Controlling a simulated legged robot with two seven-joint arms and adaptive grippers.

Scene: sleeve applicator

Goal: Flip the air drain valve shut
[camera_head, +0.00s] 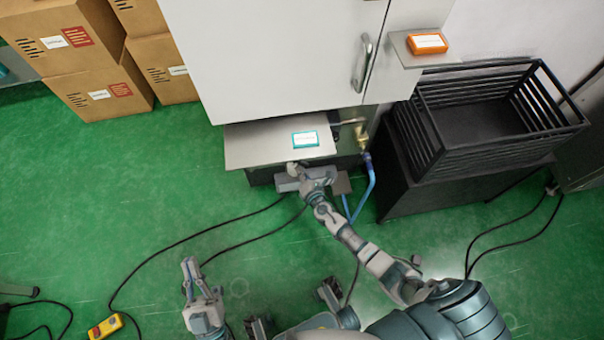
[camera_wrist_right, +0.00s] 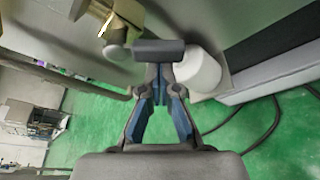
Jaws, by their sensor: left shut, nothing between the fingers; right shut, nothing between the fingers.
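A brass valve fitting (camera_head: 362,138) sits under the right end of the steel shelf in the head view, with a blue hose below it. In the right wrist view brass parts (camera_wrist_right: 122,15) show at the top. I cannot tell the valve lever's position. My right gripper (camera_head: 296,171) is by the shelf's front edge, left of the brass fitting. In the wrist view its fingers (camera_wrist_right: 158,82) are shut, just below a dark crossbar (camera_wrist_right: 158,50) and beside a white cylinder (camera_wrist_right: 199,70); contact is unclear. My left gripper (camera_head: 190,272) is shut and empty over the floor.
A steel shelf (camera_head: 250,145) carries a teal-framed display (camera_head: 305,139) under the white cabinet (camera_head: 270,60). A blue hose (camera_head: 368,190) hangs at its right. A black crate (camera_head: 485,125) stands further right, and cardboard boxes (camera_head: 90,85) at left. Cables cross the green floor.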

